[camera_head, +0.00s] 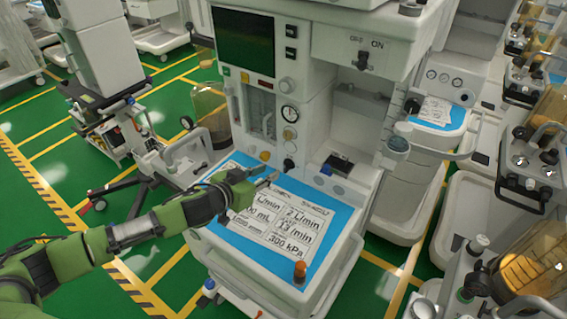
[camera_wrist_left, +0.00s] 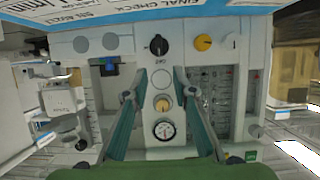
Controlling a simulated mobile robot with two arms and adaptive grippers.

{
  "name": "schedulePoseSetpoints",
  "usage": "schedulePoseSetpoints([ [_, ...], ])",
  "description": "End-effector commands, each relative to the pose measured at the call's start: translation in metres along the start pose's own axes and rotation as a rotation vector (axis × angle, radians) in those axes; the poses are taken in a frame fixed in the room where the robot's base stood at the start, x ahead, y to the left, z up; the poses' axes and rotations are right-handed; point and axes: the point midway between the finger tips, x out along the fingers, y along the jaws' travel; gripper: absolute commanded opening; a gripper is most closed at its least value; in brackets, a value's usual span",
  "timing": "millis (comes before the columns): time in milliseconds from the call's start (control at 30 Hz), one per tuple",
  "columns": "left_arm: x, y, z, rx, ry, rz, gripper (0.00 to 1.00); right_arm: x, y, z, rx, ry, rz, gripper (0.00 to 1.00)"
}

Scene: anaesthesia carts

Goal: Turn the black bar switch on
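A black bar switch (camera_head: 363,61) sits on the machine's upper right panel, below the word ON. A smaller black knob (camera_head: 289,163) sits low on the front panel; a black knob with an OFF label shows in the left wrist view (camera_wrist_left: 158,45). I cannot tell for certain which one the task names. My left gripper (camera_head: 266,179) hangs over the work surface, in front of the lower panel. In the left wrist view its two fingers (camera_wrist_left: 160,92) are apart and empty, with panel knobs and a gauge behind them. My right gripper is not in view.
A blue-bordered check card (camera_head: 290,250) covers the worktop below my left arm. An orange-capped item (camera_head: 300,272) stands at the worktop's front corner. Other carts stand close on the right.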

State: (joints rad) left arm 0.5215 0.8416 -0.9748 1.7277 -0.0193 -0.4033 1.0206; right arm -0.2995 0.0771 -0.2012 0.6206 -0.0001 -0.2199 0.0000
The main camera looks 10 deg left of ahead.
Motion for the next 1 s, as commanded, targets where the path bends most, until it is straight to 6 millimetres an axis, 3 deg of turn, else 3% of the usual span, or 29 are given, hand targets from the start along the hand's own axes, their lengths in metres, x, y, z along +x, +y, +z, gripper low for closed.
schedulePoseSetpoints([
  [300,0.049,0.001,-0.002,0.001,0.001,0.000,0.25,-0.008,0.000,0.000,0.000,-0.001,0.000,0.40],
  [600,0.085,0.001,-0.001,0.001,0.001,0.000,0.25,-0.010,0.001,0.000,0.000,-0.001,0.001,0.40],
  [1000,0.098,0.001,0.000,0.001,0.000,0.001,0.25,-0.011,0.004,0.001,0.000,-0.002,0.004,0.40],
])
